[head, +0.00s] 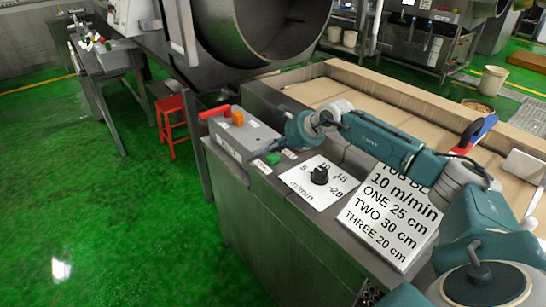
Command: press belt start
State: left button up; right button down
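A grey control box (240,136) sits on the metal cabinet top, left of centre in the head view. Small labels beside the buttons are too small to read. My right arm reaches in from the right, and its dark gripper (279,146) is small and close to the green button. I cannot tell whether it touches the button or whether its fingers are open. My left gripper is not in view.
A black dial (320,175) on a white m/min plate stands right of the box. A printed sign (390,222) lies under my forearm. A large steel drum (262,30) hangs behind the box. A red stool (172,118) stands on the open green floor at left.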

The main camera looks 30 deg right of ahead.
aim_at(274, 158)
dwell(0.8)
jog(key=shift+f+b, duration=0.45)
jog(key=shift+f+b, duration=0.5)
jog(key=shift+f, duration=0.1)
dwell(0.5)
jog(key=shift+r, duration=0.1)
jog(key=shift+r+p, duration=0.5)
jog(key=shift+r, duration=0.35)
jog(key=shift+r+p, duration=1.4)
jog(key=shift+r, duration=1.15)
